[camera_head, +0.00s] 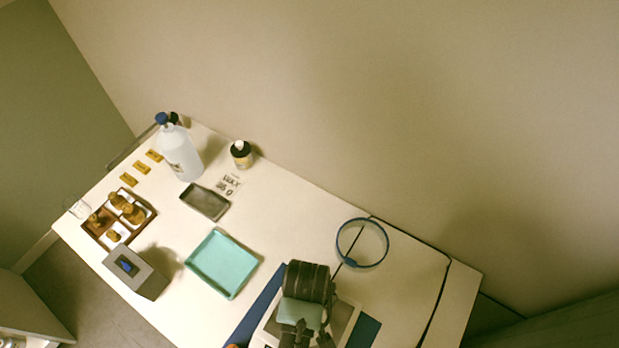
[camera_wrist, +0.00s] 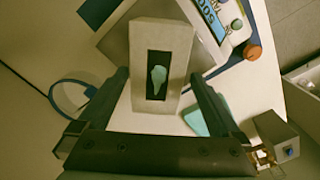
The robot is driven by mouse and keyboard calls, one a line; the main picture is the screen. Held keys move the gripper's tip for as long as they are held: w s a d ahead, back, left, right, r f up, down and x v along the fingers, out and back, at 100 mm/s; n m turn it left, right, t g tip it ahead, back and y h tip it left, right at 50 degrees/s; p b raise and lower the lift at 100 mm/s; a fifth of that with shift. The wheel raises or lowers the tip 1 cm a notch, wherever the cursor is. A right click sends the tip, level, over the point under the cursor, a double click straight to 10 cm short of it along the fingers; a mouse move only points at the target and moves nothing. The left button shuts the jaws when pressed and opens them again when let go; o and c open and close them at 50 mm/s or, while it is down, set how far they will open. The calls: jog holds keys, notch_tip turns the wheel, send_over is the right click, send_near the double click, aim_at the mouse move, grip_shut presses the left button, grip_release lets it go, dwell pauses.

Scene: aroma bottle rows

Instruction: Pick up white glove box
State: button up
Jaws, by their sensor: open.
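The white glove box (camera_wrist: 143,50) stands in the middle of the wrist view. It has a dark rectangular opening with a pale teal glove showing in it. My gripper (camera_wrist: 158,78) is open, with one dark finger on each side of the box's lower part. I cannot tell whether the fingers touch it. In the head view my gripper (camera_head: 303,338) is at the bottom edge over the table, and my arm hides most of what is below it, so I cannot make out the glove box there.
A pale device with a blue display (camera_wrist: 215,18) stands right behind the box. A blue ring (camera_head: 362,243) lies right of my arm. A teal tray (camera_head: 222,263), a grey dish (camera_head: 205,201), a large bottle (camera_head: 180,152) and a bottle crate (camera_head: 148,214) stand to the left.

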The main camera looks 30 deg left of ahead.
jog(key=shift+d+f+p, duration=0.15)
jog(key=shift+f+p, duration=0.2)
jog(key=shift+f, duration=2.1)
